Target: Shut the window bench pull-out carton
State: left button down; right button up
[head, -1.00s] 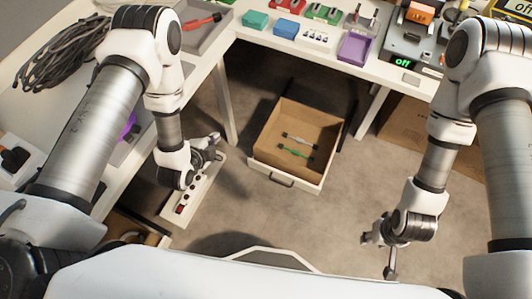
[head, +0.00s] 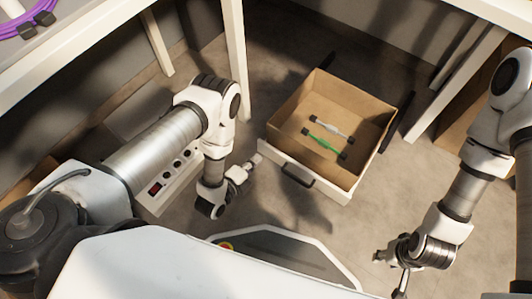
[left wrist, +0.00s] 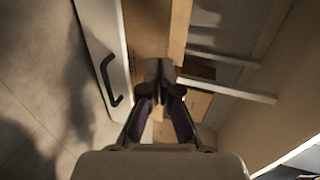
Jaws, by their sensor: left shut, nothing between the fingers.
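The pull-out carton (head: 361,173) is a brown-lined open drawer with a white front (head: 275,158) and a dark bar handle (head: 298,176). It stands pulled out beneath the bench, with a green-and-black item (head: 323,143) and a white-and-black item (head: 332,128) inside. My left gripper (head: 256,160) is shut and empty, just left of the front's left end; I cannot tell whether it touches. In the left wrist view, the handle (left wrist: 108,80) lies left of the shut fingers (left wrist: 165,78). My right gripper (head: 388,271) is open and empty, to the lower right of the carton.
A white power strip (head: 165,185) lies on the floor behind my left forearm. White bench legs stand left (head: 236,60) and right (head: 450,85) of the carton. The floor (head: 285,220) in front of the carton is clear.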

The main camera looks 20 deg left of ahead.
aim_at(282, 133)
pick_arm(q)
jog(key=b+x, duration=0.3)
jog(key=x, duration=0.3)
jog(key=b+x, duration=0.3)
jog(key=x, duration=0.2)
jog(key=shift+w+d+r, duration=0.1)
jog(key=shift+w+r, duration=0.05)
jog(key=shift+w, duration=0.25)
jog(key=shift+w+d+r, duration=0.15)
jog(key=shift+w, duration=0.4)
pick_arm(e)
notch_tip(282, 133, down, 6)
jog(key=shift+f, duration=0.25)
pick_arm(q)
jog(key=shift+w, duration=0.1)
